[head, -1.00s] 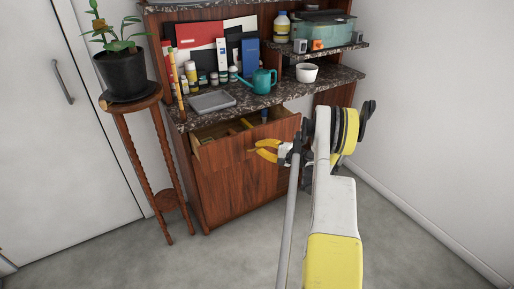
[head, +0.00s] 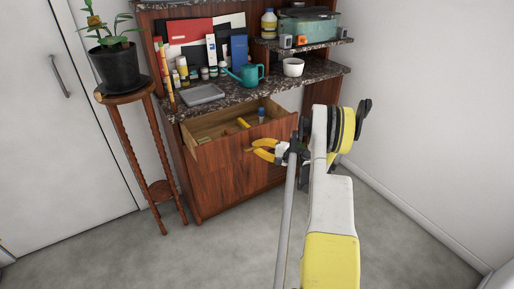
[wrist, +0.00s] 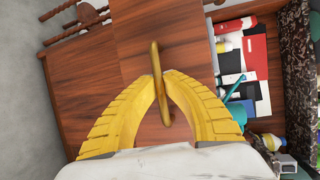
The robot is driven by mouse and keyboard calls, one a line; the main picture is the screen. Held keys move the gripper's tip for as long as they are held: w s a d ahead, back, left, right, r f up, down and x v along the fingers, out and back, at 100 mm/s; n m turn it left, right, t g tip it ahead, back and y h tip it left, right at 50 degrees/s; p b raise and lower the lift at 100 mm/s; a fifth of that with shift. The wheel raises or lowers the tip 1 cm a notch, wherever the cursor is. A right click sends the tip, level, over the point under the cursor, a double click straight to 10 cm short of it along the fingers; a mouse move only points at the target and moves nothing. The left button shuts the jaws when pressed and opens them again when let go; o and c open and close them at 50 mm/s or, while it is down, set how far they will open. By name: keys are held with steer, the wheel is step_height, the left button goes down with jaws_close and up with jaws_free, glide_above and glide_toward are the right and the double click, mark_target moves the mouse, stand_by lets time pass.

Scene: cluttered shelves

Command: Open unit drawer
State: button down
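The wooden unit (head: 215,190) stands against the wall with its top drawer (head: 220,150) pulled part way out. Its open inside shows yellow items and a small blue item. The drawer front also fills the middle of the wrist view (wrist: 185,40). The brass handle (wrist: 155,60) runs between my yellow fingertips in the wrist view. My gripper (head: 257,149) is at the drawer front in the head view. Its fingers (wrist: 160,82) are closed in on the handle, one on each side. The exact contact is partly hidden by the fingers.
The counter (head: 265,98) above holds a teal watering can (head: 247,75), a grey tray (head: 203,94), a white bowl (head: 293,67) and several bottles. A potted plant (head: 116,66) stands on a tall wooden stand (head: 128,150) at the left. Floor in front is clear.

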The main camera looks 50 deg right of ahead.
steer(key=c, duration=1.5)
jaws_free()
steer(key=v, duration=1.2)
